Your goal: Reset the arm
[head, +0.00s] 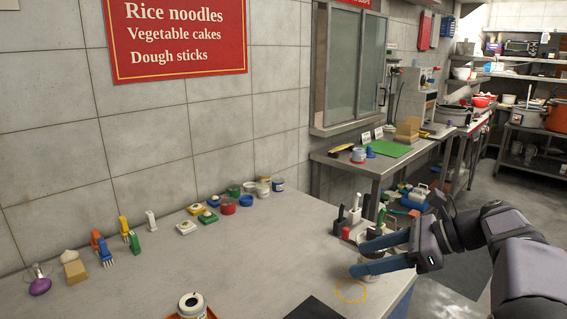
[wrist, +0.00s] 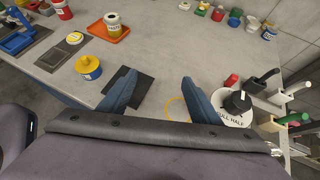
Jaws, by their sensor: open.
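My gripper (head: 356,259) is open over the right end of the grey worktop (head: 262,255). Its two blue fingers also show in the wrist view (wrist: 158,77), spread apart with nothing between them. A white container (wrist: 234,114) with a black knobbed lid and lettering reading "FULL" and "HALF" stands just right of the right finger, outside the jaws. In the head view the fingers partly hide this container (head: 373,254). A yellow ring (head: 351,291) is marked on the worktop below the fingers.
Dark-handled tools (head: 355,214) stand at the worktop's right edge. A black mat (head: 315,309), an orange tray (wrist: 110,31) and a blue pot with a yellow lid (wrist: 88,68) are near the front. Small jars (head: 228,205) line the wall. The middle worktop is clear.

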